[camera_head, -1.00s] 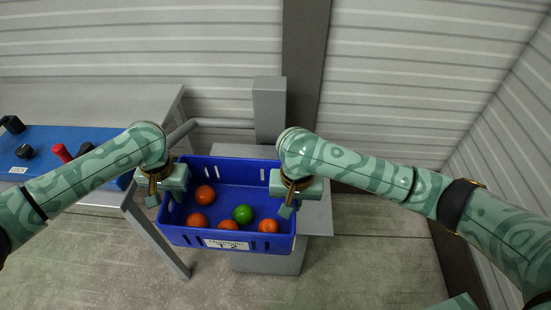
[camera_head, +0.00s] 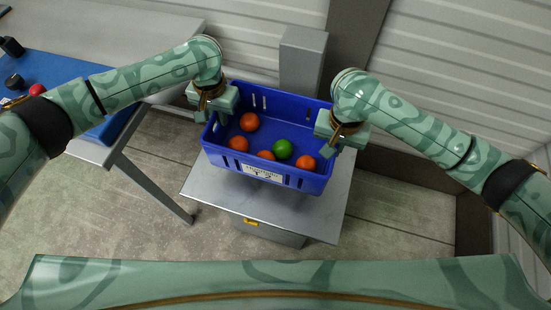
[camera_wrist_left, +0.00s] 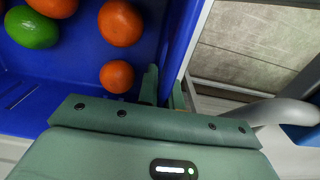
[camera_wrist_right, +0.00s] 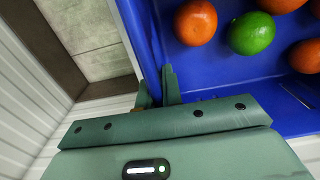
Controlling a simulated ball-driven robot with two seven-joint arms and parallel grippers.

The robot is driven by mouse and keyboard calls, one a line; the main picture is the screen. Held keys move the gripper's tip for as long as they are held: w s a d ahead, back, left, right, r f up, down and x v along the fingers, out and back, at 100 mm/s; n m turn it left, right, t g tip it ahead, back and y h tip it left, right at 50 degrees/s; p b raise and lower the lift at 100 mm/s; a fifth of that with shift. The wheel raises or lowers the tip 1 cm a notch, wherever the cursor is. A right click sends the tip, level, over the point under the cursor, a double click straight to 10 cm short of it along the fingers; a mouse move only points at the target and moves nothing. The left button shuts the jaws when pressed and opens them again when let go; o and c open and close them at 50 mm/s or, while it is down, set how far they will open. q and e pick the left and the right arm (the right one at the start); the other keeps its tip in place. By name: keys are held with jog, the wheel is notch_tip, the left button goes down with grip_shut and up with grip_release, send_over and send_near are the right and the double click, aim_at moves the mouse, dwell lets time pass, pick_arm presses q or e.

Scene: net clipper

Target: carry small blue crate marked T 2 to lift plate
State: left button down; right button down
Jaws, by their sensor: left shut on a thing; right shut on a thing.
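The small blue crate (camera_head: 226,158), marked T 2 on its front label (camera_head: 262,174), holds several orange balls or fruits (camera_head: 250,122) and one green one (camera_head: 283,149). My left gripper (camera_head: 220,118) is shut on the crate's left wall; the wall also shows between its fingers in the left wrist view (camera_wrist_left: 168,88). My right gripper (camera_head: 331,146) is shut on the crate's right wall, seen too in the right wrist view (camera_wrist_right: 158,88). The crate looks level over the grey lift plate (camera_head: 312,219). I cannot tell if its bottom touches the plate.
A grey post (camera_head: 302,62) stands behind the plate. A grey table (camera_head: 165,35) with a blue panel (camera_head: 60,75) and knobs is at the left, its leg near the plate. Corrugated walls (camera_head: 450,70) close off the back and right.

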aim_at(225, 135)
pick_arm(q)
jog(key=shift+w+a, duration=0.1)
jog(key=shift+w, duration=0.05)
pick_arm(e)
jog(key=shift+w+d+f, duration=0.1)
